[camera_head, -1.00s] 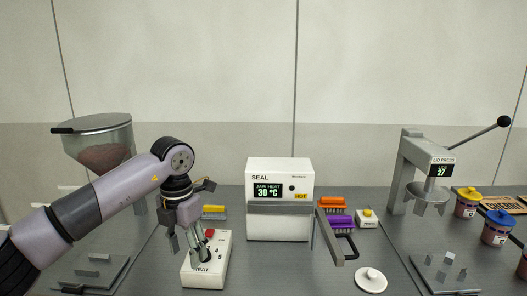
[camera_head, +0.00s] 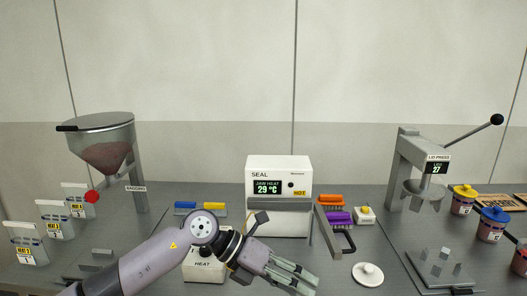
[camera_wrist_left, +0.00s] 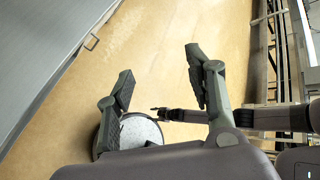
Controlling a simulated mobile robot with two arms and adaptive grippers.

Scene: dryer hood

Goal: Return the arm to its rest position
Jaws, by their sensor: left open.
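My left arm (camera_head: 150,262) comes in from the lower left of the head view, low over the front of the bench. Its gripper (camera_head: 312,284) points right and slightly down, in front of the sealer. The fingers are apart with nothing between them. In that view another arm of mine (camera_wrist_left: 185,115) reaches in from the right. Its small dark end is too far off to tell open from shut.
The sealer (camera_head: 292,168) reads 29 °C. The heat box (camera_head: 205,268) is partly behind my arm. A hopper (camera_head: 105,150) and several pouches (camera_head: 55,222) stand left. A white lid (camera_head: 368,273), the lid press (camera_head: 405,165) and jars (camera_head: 462,200) are right. The left wrist view shows a grey panel (camera_wrist_left: 45,60).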

